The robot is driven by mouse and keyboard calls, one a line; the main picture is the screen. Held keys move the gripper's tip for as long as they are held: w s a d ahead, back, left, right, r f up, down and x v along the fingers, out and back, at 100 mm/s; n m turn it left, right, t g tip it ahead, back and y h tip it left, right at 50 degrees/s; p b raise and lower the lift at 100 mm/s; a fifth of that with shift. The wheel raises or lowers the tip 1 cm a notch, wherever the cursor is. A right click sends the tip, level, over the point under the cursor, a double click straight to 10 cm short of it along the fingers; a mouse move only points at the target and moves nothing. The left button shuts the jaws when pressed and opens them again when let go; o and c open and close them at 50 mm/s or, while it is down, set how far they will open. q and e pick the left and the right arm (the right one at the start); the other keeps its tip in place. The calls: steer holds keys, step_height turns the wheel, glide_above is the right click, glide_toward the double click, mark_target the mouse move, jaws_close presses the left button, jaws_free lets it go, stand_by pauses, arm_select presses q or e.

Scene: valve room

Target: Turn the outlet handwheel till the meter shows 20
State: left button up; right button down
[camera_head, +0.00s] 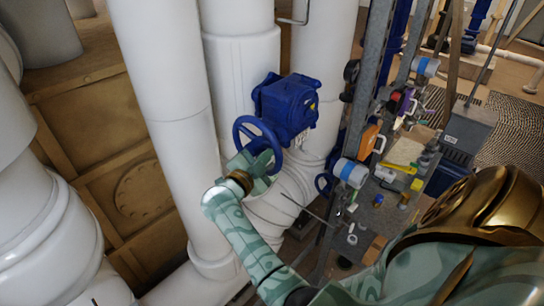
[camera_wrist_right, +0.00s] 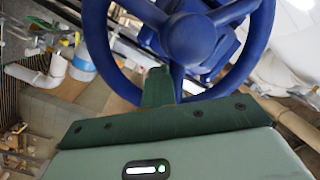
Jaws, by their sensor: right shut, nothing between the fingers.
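A blue handwheel (camera_head: 240,128) stands in front of a blue valve actuator box (camera_head: 288,103) on a thick white pipe. In the right wrist view its hub (camera_wrist_right: 188,38), spokes and rim fill the upper part. My right gripper (camera_head: 264,164) is at the wheel's lower rim, its fingers shut with nothing between them. In the wrist view the green fingers (camera_wrist_right: 158,86) overlap the lower rim beside the bottom spoke; I cannot tell whether they touch. No readable meter face shows. My left gripper is out of view.
Thick white pipes (camera_head: 165,100) stand left of and behind the wheel. To the right are a grey metal post (camera_head: 372,75), a blue-and-white cylindrical device (camera_head: 350,172) and a cluttered bench with a yellow item (camera_head: 404,152). A thin rod (camera_head: 308,211) sticks out below the wheel.

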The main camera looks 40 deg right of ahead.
mark_target(263, 145)
steer(key=shift+w+r+p, duration=0.15)
steer(key=shift+r+p, duration=0.2)
steer(key=shift+r, duration=0.4)
steer(key=shift+w+r+p, duration=0.15)
steer(key=shift+r+p, duration=0.25)
steer(key=shift+r, duration=0.1)
steer(key=shift+w+r+p, duration=0.25)
steer(key=shift+r+p, duration=0.05)
steer(key=shift+r, duration=0.05)
steer(key=shift+f, duration=0.1)
steer(key=shift+w+r, duration=0.5)
steer(key=shift+r, duration=0.05)
steer(key=shift+w+a, duration=0.1)
steer(key=shift+w, duration=0.2)
